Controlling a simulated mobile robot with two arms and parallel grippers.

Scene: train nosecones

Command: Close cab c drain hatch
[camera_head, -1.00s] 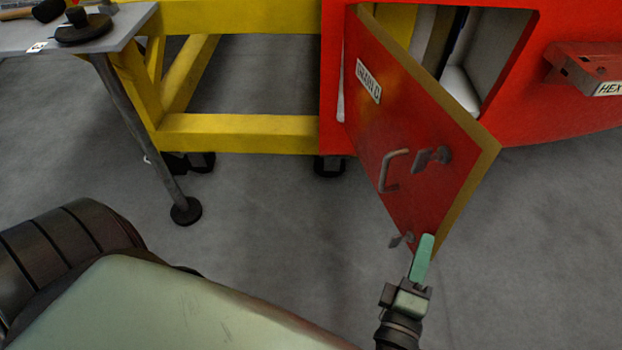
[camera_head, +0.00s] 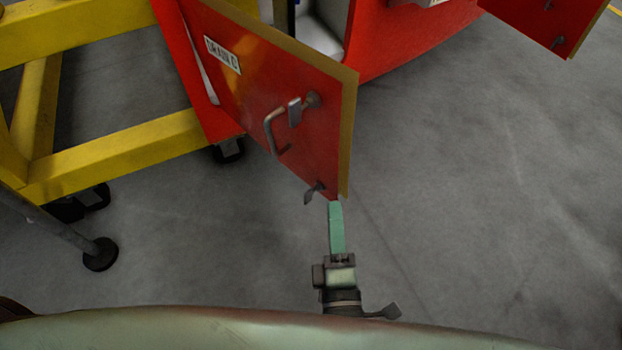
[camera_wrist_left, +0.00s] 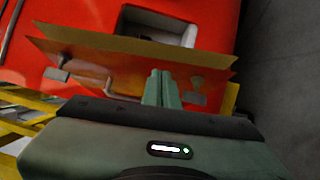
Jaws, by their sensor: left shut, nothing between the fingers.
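The cab c drain hatch (camera_head: 262,92) is a red door with a yellow-brown edge and a label that appears to read DRAIN C. My right gripper is not in view.
A yellow frame (camera_head: 120,155) with dark feet stands left of the hatch. A table leg (camera_head: 100,254) stands at the lower left. Another open red panel (camera_head: 545,18) is at the upper right. The grey floor right of the hatch is clear.

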